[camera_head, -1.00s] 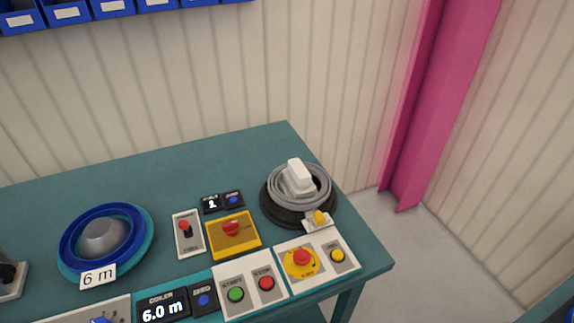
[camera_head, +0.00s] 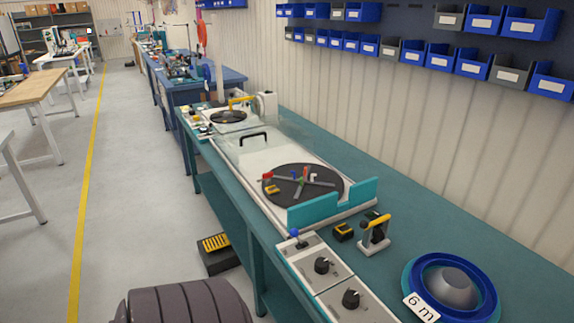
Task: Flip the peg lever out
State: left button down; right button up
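The dark round coiler plate (camera_head: 322,188) lies on the teal bench, with thin arms across it and small red, blue, green and white parts near its middle. A yellow block (camera_head: 272,189) sits at its left side. A small lever with a blue ball knob (camera_head: 294,232) stands on the control panel (camera_head: 308,252) at the bench's front edge. A yellow-handled lever (camera_head: 376,221) stands on a light base to the right. I cannot tell for sure which of these is the peg lever. Neither of my grippers is in view.
A clear cover with a black handle (camera_head: 253,137) lies beyond the plate, and a teal upright guard (camera_head: 330,204) stands at its near edge. A blue reel (camera_head: 451,287) marked 6 m lies at the lower right. Free floor (camera_head: 140,215) runs left of the bench.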

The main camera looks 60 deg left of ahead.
aim_at(294, 232)
jog(key=u, duration=1.9)
